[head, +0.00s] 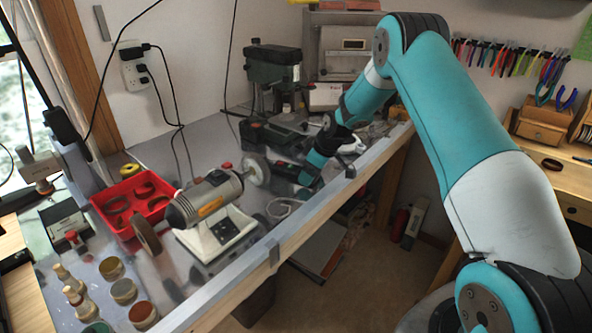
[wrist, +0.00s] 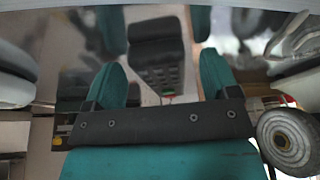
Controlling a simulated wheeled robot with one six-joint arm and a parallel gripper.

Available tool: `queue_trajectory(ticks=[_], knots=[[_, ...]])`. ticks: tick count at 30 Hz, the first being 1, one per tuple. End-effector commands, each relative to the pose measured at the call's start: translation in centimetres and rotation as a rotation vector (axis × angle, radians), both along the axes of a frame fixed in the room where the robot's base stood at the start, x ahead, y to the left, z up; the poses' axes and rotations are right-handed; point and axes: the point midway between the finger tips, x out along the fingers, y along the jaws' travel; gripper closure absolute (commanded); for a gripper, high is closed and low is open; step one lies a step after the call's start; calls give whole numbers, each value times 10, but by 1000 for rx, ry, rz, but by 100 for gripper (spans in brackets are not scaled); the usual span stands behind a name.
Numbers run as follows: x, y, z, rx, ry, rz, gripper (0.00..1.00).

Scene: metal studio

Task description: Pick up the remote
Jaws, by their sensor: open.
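The remote (wrist: 158,62) is a dark handset with rows of small buttons. It lies on the shiny metal bench top, ahead of and between my fingers in the wrist view. My gripper (wrist: 161,76) is open, with one teal finger on each side of the remote's line and nothing held. In the head view my gripper (head: 308,180) is low over the bench near its front edge. I cannot clearly make out the remote there among the dark shapes by my gripper. I cannot tell how much height separates the fingers from it.
A bench grinder (head: 205,205) stands left of my gripper; its pale buffing wheel (wrist: 288,140) is close on the right in the wrist view. A red tray (head: 133,200) and several small jars are farther left. A drill press (head: 272,75) stands behind.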

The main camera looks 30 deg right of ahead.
Motion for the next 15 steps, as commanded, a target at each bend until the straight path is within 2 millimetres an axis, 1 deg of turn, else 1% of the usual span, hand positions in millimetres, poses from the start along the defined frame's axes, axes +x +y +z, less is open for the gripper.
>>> queue_trajectory(ticks=[3, 5, 6, 8, 9, 10, 11, 15], knots=[[0, 0, 0, 0, 0, 0, 19], [0, 0, 0, 0, 0, 0, 33], [0, 0, 0, 0, 0, 0, 42], [0, 0, 0, 0, 0, 0, 56], [0, 0, 0, 0, 0, 0, 65], [0, 0, 0, 0, 0, 0, 72], [0, 0, 0, 0, 0, 0, 76], [0, 0, 1, 1, -1, 0, 76]])
